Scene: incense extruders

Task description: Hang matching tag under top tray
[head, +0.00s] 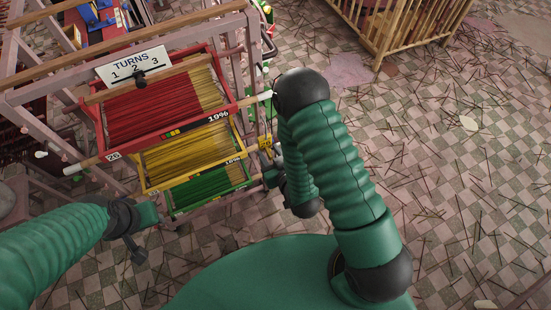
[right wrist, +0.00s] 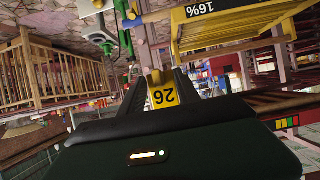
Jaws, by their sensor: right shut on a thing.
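A rack holds a red top tray (head: 160,137), a yellow tray (head: 148,187) and a green tray (head: 172,212), each full of thin sticks. The top tray's front bar reads 19%, with a small label that looks like 28 at its left end. My right gripper (head: 268,158) is beside the rack's right side, partly hidden by my arm. In the right wrist view it is shut on a yellow tag (right wrist: 163,97) marked 26, seen upside down. The yellow tray (right wrist: 230,28) is close to it there. My left gripper (head: 136,248) is below the rack's left side, its fingers unclear.
A wooden slatted crate (head: 395,30) is at the back right. Loose sticks litter the checkered floor (head: 450,180). Open floor lies to the right.

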